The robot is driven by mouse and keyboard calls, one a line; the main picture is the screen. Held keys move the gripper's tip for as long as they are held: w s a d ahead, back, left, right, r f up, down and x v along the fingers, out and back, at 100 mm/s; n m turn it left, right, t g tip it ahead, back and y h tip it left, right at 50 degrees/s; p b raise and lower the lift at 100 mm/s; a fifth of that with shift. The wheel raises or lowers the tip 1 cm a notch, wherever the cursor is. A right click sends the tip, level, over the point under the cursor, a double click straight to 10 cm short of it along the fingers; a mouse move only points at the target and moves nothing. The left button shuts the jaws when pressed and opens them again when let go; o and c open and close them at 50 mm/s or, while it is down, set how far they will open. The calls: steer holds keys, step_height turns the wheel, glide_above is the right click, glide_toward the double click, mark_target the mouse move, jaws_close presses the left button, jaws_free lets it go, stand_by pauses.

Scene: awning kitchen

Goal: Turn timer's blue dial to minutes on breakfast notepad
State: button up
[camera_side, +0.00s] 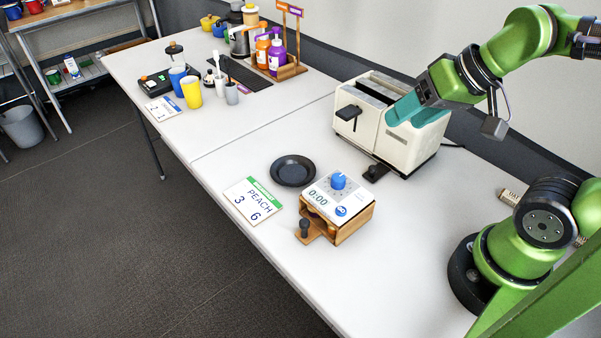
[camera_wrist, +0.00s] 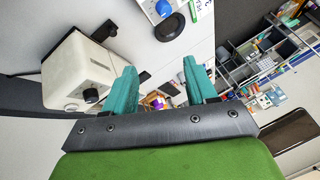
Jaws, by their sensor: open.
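The timer (camera_side: 352,208) is a wooden box with a white top on the table. Its blue dial (camera_side: 338,180) sits at the back of the top, near a display reading 0:00 and a round blue button (camera_side: 341,211). A green-headed notepad (camera_side: 253,201) left of it reads PEACH, 3 and 6; its small heading is unreadable. My gripper (camera_side: 404,112) is open and empty, high by the toaster, up and right of the timer. In the wrist view its teal fingers (camera_wrist: 159,72) are apart, and the blue dial (camera_wrist: 163,8) shows at the top edge.
A black dish (camera_side: 293,170) lies behind the notepad. A cream toaster (camera_side: 412,150) with a black lever stands behind the timer. A black knob (camera_side: 304,226) on a wooden piece juts from the timer's front. Cups, bottles and a blue-headed card (camera_side: 163,108) are farther back.

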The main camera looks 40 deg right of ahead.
steer(key=w+a+n+g, duration=0.1)
steer(key=w+n+g, duration=0.1)
steer(key=w, duration=0.1)
steer(key=n+g+h, duration=0.2)
steer(key=n+g, duration=0.3)
steer(key=n, duration=2.4)
glide_above(339, 177)
step_height(339, 177, down, 16)
steer(key=shift+r, duration=0.1)
steer(key=shift+c, duration=0.3)
steer(key=c, duration=1)
steer(key=shift+m, duration=0.3)
